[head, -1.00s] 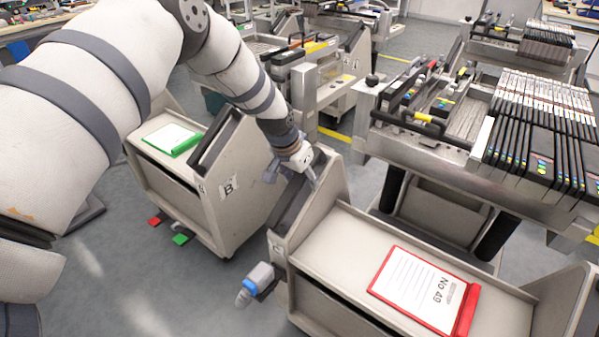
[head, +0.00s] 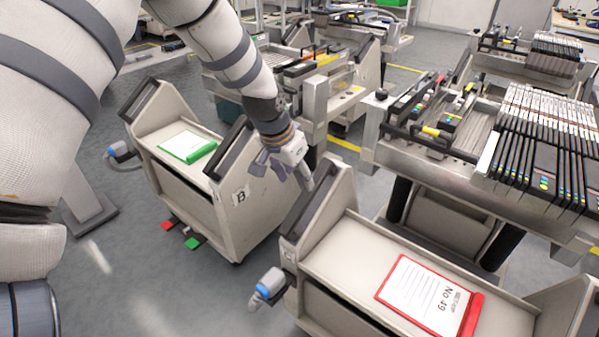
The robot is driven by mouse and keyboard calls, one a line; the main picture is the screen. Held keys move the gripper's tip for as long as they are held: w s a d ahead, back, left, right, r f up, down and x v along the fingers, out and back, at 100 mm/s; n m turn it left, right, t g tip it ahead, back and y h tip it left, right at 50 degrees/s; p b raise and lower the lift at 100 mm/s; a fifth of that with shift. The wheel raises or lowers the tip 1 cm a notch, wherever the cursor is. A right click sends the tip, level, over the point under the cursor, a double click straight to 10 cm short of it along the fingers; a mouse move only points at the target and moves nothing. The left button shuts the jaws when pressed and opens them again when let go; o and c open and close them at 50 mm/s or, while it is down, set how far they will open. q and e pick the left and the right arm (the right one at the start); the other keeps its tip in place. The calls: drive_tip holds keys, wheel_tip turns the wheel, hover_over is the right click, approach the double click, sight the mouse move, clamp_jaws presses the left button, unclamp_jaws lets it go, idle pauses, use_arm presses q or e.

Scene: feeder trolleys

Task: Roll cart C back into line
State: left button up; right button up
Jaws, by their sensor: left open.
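A cart with lettering B (head: 241,196) on its end panel stands left of centre, with a green clipboard on top. A second beige cart (head: 345,233) with a red clipboard (head: 432,296) stands at the lower right, cut off by the frame; I see no letter on it, so I cannot tell whether it is cart C. My left gripper (head: 284,172) is open, fingers pointing down, between cart B and the dark handle (head: 318,205) of the red-clipboard cart. It appears close to that handle; I cannot tell whether it touches. My right gripper is not in view.
A blue-tipped plug (head: 268,287) sticks out from that cart. Red and green pedals (head: 180,233) lie under cart B.

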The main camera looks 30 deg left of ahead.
sight(305, 196)
use_arm(q)
drive_tip(key=x, duration=0.3)
drive_tip(key=b+x, duration=0.1)
drive_tip(key=x, duration=0.2)
drive_tip(key=b+x, duration=0.1)
drive_tip(key=x, duration=0.2)
drive_tip(key=shift+s+f, duration=0.15)
drive_tip(key=shift+f, duration=0.2)
drive_tip(key=shift+w+f, duration=0.35)
drive_tip(key=shift+f, duration=0.05)
drive_tip(key=shift+r, duration=0.1)
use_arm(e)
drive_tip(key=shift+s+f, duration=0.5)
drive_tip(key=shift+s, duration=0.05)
use_arm(q)
drive_tip(key=shift+c, duration=0.6)
clamp_jaws()
